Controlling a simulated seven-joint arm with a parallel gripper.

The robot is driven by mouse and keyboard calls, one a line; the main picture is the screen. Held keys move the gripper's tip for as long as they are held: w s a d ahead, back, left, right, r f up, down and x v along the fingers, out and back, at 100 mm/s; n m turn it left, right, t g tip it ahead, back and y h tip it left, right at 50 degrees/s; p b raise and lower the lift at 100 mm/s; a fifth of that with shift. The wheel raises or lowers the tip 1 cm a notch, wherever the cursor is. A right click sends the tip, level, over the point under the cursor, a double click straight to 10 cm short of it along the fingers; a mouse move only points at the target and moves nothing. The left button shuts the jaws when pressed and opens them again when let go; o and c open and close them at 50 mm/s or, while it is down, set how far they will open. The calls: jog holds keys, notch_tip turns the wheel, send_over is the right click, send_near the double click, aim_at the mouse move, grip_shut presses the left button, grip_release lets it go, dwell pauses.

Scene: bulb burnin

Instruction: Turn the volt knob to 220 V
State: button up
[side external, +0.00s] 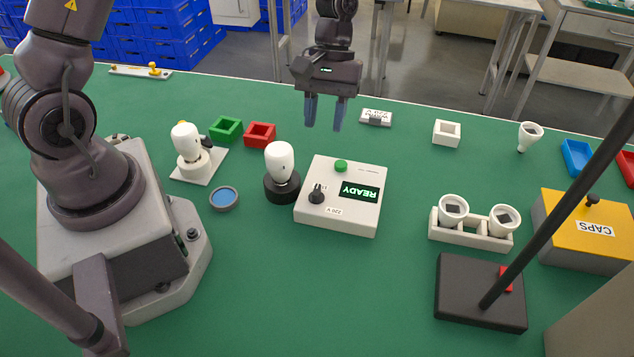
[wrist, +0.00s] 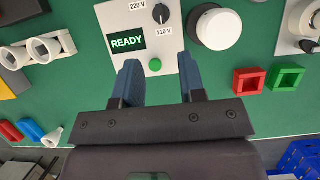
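The volt knob (side external: 317,194) is a small black dial on top of a white box (side external: 352,222) with a green READY display (side external: 359,193) and a green button (side external: 341,166). The knob also shows in the wrist view (wrist: 160,14), between a 220 V label (wrist: 137,6) and a 110 V label (wrist: 163,31). Its mark appears to face the 110 V label; it is small. My gripper (side external: 324,113) hangs above and behind the box, apart from the knob, with its blue fingers spread and empty. The fingers also show in the wrist view (wrist: 159,70).
A white bulb (side external: 280,163) in a black socket stands close beside the box. Another bulb (side external: 187,141) stands on a white plate farther left. Green (side external: 225,129) and red (side external: 260,133) trays lie behind. A white two-hole rack (side external: 470,238) is to the right. The space above the box is clear.

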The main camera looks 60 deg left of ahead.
aim_at(316, 189)
jog(key=x, duration=1.2)
jog(key=shift+s+f, duration=0.1)
jog(key=shift+f, duration=0.15)
grip_shut()
